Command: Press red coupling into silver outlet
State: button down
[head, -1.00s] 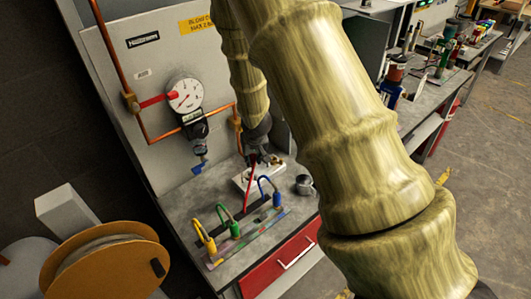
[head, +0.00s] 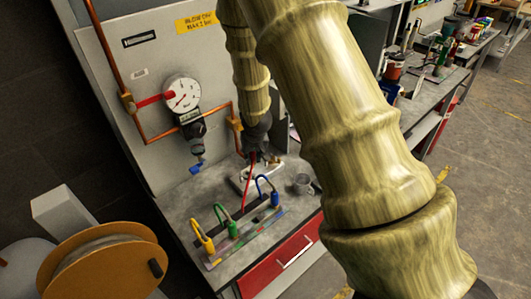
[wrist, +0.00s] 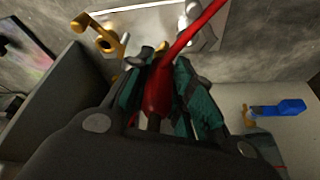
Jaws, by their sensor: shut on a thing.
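My gripper (wrist: 162,68) is shut on the red coupling (wrist: 157,95), which sits between its teal finger pads. A red hose (wrist: 197,28) runs from the coupling toward the upper right of the wrist view. In the head view my gripper (head: 258,152) is low over a pale outlet plate (head: 236,181) on the bench, and the red hose (head: 247,193) hangs below it. In the wrist view a silver fitting (wrist: 190,12), likely the silver outlet, shows at the top, partly behind the hose. Brass fittings (wrist: 106,40) are beside it. I cannot tell whether coupling and outlet touch.
Yellow (head: 202,238), green (head: 225,220) and blue (head: 266,188) hoses stand in a rack at the bench front. A metal cup (head: 303,184) stands right of the plate. A gauge (head: 182,95) and copper pipes are on the back panel. An orange reel (head: 103,268) is at lower left.

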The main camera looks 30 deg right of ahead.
jog(key=a+r, duration=0.1)
jog(key=a, duration=0.4)
jog(key=d, duration=0.2)
jog(key=d+f+b, duration=0.1)
jog(key=shift+s+d, duration=0.15)
jog(key=shift+d, duration=0.2)
jog(key=shift+a+r, duration=0.25)
jog(key=shift+a, duration=0.55)
jog(key=shift+a+r, duration=0.2)
jog(key=shift+a, duration=0.55)
jog(key=shift+f, duration=0.2)
jog(key=d, duration=0.1)
jog(key=d+f, duration=0.1)
jog(key=shift+s+d+f, duration=0.1)
jog(key=shift+d, duration=0.2)
jog(key=shift+a+r+p, duration=0.3)
jog(key=shift+a+r, duration=0.45)
jog(key=shift+a, duration=0.3)
jog(key=shift+d+f, duration=0.2)
jog(key=shift+d, duration=0.3)
jog(key=shift+d+f, duration=0.15)
jog(key=shift+d, duration=0.3)
jog(key=shift+w+a+r+h+b, duration=0.1)
jog(key=shift+a+h+b, duration=0.05)
jog(key=shift+a, duration=0.45)
jog(key=shift+w+a+r+h+b, duration=0.1)
jog(key=shift+a+h+b, duration=0.05)
jog(key=shift+a, duration=0.45)
jog(key=shift+d+f, duration=0.1)
jog(key=shift+d, duration=0.2)
